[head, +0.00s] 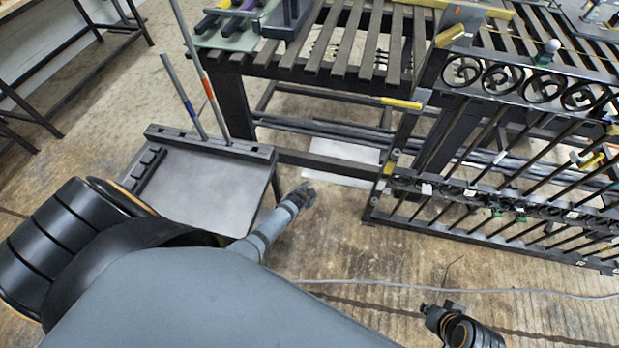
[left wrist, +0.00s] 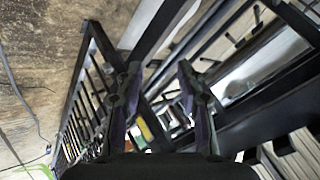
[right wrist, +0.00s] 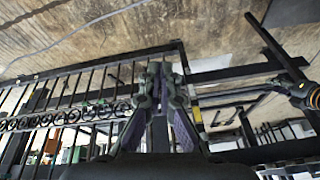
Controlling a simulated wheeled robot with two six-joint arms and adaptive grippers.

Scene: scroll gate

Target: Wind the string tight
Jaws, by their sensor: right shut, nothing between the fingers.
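I cannot make out the string for certain in any view. The dark scroll gate (head: 495,195) stands at the right of the head view. Its bars and scrolls (right wrist: 85,115) also show in the right wrist view. My right gripper (head: 434,311) is small at the bottom, in front of the gate; its fingers (right wrist: 165,78) are shut and empty. My left gripper (head: 306,192) is between the grey plate and the gate. Its fingers (left wrist: 158,72) are apart and hold nothing visible, with gate bars (left wrist: 85,100) beyond them.
A slatted bench (head: 350,50) stands at the back with tools on it. A grey plate (head: 200,185) with a dark raised edge is at the left. A pale cable (head: 500,291) crosses the floor before the gate. Open floor lies around it.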

